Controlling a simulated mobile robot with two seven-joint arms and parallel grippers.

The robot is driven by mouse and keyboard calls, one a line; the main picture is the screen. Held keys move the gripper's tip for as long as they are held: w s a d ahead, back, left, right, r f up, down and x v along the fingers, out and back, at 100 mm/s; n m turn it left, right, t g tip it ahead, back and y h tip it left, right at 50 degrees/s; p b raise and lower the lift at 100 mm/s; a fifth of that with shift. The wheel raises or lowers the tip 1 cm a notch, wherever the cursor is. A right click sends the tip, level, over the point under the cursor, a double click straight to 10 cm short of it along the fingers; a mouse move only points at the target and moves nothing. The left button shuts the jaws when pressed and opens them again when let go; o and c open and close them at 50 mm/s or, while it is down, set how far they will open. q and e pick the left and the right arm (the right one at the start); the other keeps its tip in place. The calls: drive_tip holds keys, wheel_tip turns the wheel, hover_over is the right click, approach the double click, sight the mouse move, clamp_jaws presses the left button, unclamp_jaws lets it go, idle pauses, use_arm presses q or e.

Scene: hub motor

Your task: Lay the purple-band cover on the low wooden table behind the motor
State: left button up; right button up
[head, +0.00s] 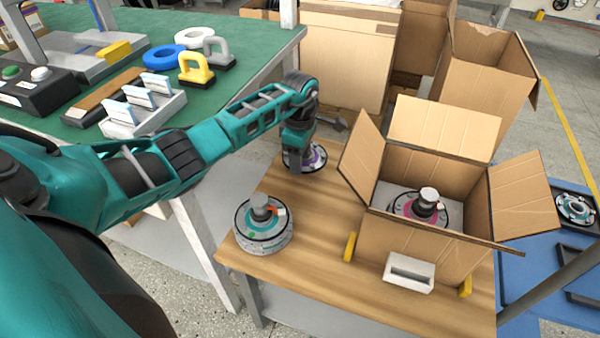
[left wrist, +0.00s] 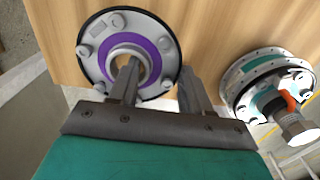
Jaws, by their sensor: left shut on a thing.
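The purple-band cover (head: 316,157) is a pale metal disc with a purple ring, at the far left of the low wooden table (head: 320,235). My left gripper (head: 298,163) is over it, pointing down. In the left wrist view the cover (left wrist: 108,44) lies at my left gripper (left wrist: 160,78), one finger over its central hole and the other by its outer rim, shut on its side. I cannot tell whether the cover touches the wood. The motor (head: 263,232), with a teal band and upright shaft, stands nearer on the table; it also shows in the left wrist view (left wrist: 262,75). My right gripper is out of view.
An open cardboard box (head: 430,250) holding a magenta-banded part (head: 407,206) fills the table's right side. A white block (head: 409,272) sits at its front. A green workbench (head: 230,60) with handles and rings is at the left. Bare wood lies between motor and box.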

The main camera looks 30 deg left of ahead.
sight(300, 179)
use_arm(q)
wheel_tip(300, 179, down, 4)
drive_tip(key=shift+f+b, duration=0.2)
drive_tip(key=shift+b, duration=0.5)
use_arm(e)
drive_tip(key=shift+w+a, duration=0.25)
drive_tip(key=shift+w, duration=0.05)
use_arm(q)
drive_tip(key=shift+f, duration=0.1)
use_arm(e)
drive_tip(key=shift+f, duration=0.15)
use_arm(q)
drive_tip(key=o, duration=1.1)
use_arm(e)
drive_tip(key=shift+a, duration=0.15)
